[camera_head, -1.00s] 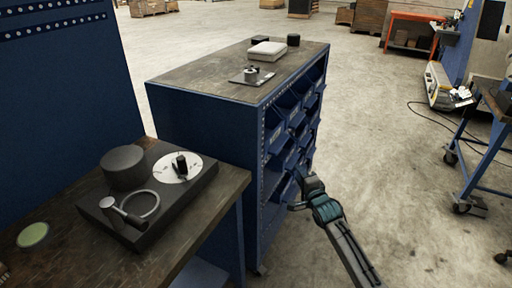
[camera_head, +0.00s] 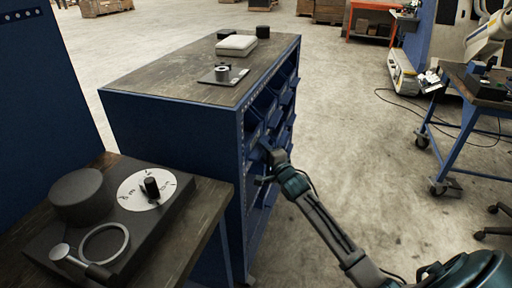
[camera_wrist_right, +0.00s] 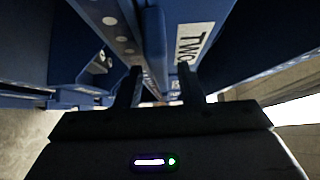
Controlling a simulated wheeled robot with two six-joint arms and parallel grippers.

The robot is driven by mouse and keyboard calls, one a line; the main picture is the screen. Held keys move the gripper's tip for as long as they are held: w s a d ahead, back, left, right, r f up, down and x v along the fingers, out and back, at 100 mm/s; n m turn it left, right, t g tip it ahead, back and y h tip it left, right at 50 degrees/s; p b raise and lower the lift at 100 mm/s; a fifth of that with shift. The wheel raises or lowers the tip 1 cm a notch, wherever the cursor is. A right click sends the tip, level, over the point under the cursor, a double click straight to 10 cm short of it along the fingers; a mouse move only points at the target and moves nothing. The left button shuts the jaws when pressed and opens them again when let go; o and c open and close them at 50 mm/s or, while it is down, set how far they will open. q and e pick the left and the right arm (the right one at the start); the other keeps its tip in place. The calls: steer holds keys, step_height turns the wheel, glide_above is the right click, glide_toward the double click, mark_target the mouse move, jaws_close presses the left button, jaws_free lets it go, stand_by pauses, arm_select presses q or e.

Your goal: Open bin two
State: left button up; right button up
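A blue bin with a white label reading "TWO" (camera_wrist_right: 192,42) fills the upper right of the right wrist view. My right gripper (camera_wrist_right: 160,85) has its two dark fingers apart, with a narrow blue edge (camera_wrist_right: 155,45) lying beyond and between them. I cannot tell whether the fingers touch it. In the head view my right gripper (camera_head: 267,168) is at the open side of the blue bin cabinet (camera_head: 170,140), beside the nearer bins (camera_head: 254,138). The bin label is not readable there. My left gripper is not in view.
On the cabinet top are a pale box (camera_head: 236,45) and a small device (camera_head: 223,74). A wooden bench (camera_head: 200,225) with a dark dial instrument (camera_head: 120,215) stands at the near left. Open concrete floor (camera_head: 345,130) lies right of the cabinet; a blue wheeled table (camera_head: 475,150) stands further right.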

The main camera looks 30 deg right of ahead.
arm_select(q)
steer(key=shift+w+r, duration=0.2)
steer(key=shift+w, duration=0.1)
arm_select(e)
steer(key=shift+w, duration=0.25)
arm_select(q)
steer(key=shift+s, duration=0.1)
arm_select(e)
steer(key=shift+c, duration=0.4)
jaws_close()
